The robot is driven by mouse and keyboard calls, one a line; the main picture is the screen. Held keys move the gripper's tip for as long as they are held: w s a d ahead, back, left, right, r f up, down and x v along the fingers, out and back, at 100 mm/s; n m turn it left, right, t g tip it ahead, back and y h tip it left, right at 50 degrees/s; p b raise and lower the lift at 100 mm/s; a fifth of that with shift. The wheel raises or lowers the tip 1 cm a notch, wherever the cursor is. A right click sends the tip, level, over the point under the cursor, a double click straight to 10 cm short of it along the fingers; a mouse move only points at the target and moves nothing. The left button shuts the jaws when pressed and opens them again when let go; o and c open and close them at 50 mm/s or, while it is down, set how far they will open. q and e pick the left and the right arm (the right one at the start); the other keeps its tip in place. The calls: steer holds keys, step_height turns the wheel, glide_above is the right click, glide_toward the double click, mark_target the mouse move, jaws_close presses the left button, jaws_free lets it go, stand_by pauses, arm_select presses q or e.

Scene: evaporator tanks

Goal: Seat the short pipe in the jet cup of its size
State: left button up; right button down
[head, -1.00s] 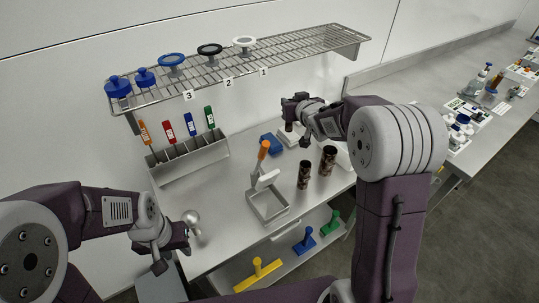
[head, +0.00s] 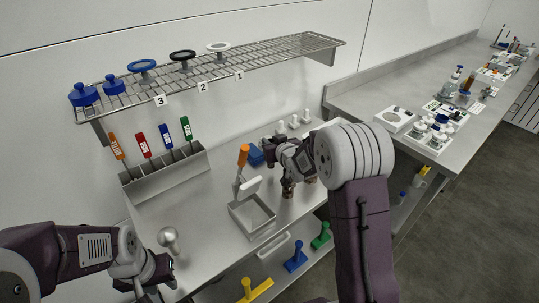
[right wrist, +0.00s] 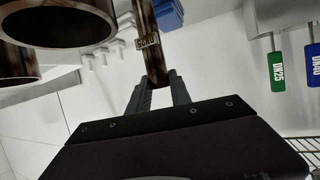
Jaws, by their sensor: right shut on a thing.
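My right gripper (right wrist: 158,92) is shut on a slim dark-brown metallic short pipe (right wrist: 145,22). Two wider dark pipes (right wrist: 60,22) are close by at the left of the right wrist view. In the head view they stand on the bench (head: 288,187) just below my right gripper (head: 277,152), which largely hides the held pipe. Several small white cup-like pieces (head: 293,122) stand at the back of the bench, apart from the gripper. My left gripper (head: 158,285) is open and empty at lower left.
A metal tray (head: 252,217) with an orange-handled tool (head: 243,155) stands left of the pipes. A blue block (head: 256,153) lies behind. A marker rack (head: 165,172) and a wire shelf (head: 210,70) are at the left and above. A round-headed metal piece (head: 168,238) is near my left gripper.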

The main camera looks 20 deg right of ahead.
steer(key=shift+f, duration=1.85)
steer(key=shift+s+f+b, duration=0.1)
steer(key=shift+f+b, duration=0.1)
steer(key=shift+b, duration=0.25)
steer(key=c, duration=1.2)
jaws_free()
steer(key=shift+o, duration=0.2)
